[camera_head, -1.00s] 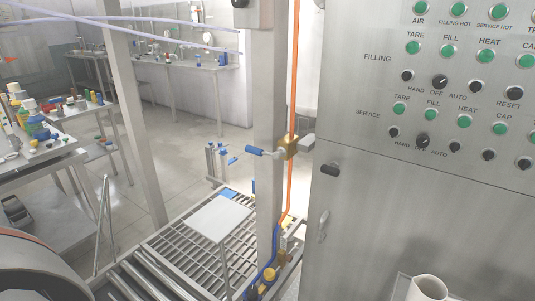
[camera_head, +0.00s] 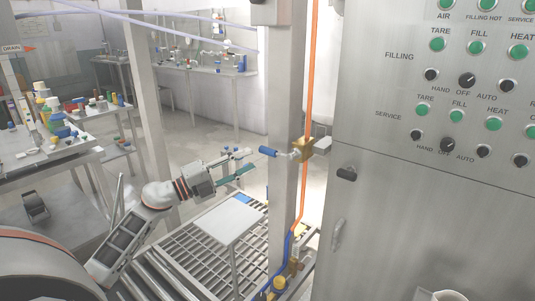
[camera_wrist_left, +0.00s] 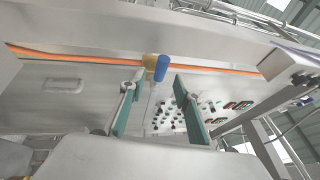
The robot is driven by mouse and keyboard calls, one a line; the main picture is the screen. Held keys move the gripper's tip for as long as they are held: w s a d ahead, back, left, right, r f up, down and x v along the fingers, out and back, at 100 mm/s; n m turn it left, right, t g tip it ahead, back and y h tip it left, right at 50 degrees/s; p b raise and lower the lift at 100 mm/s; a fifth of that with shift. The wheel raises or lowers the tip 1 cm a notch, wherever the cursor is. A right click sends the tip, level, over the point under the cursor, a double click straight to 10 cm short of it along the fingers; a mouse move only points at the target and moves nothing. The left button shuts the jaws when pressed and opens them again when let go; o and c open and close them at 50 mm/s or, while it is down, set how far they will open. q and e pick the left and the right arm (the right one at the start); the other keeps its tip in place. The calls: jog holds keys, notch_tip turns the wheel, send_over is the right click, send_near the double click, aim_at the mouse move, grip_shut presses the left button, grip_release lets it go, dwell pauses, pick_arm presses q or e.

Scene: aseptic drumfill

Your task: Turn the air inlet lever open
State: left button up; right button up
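The air inlet lever (camera_head: 269,152) has a blue handle that points left from a brass valve (camera_head: 303,149) on the orange air line. My left gripper (camera_head: 246,163) is open and empty, a short way left of the blue handle and apart from it. In the left wrist view the blue handle (camera_wrist_left: 161,68) appears beyond and between the two spread fingers (camera_wrist_left: 157,100), with the brass valve (camera_wrist_left: 150,62) just behind it. My right gripper is not in view.
The steel control cabinet (camera_head: 430,220) stands right of the valve, beside a steel post (camera_head: 284,100). A small white plate on a stand (camera_head: 230,222) sits below the left gripper, over a roller and grating floor (camera_head: 195,250). A cluttered table (camera_head: 70,150) is at left.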

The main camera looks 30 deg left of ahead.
aim_at(263, 152)
pick_arm(q)
jog(key=shift+w+r, duration=0.4)
jog(key=shift+w, duration=0.1)
jog(key=x, duration=0.6)
jog(key=shift+w+d+f, duration=0.1)
jog(key=shift+w+d, duration=0.2)
jog(key=shift+w, duration=0.05)
grip_shut()
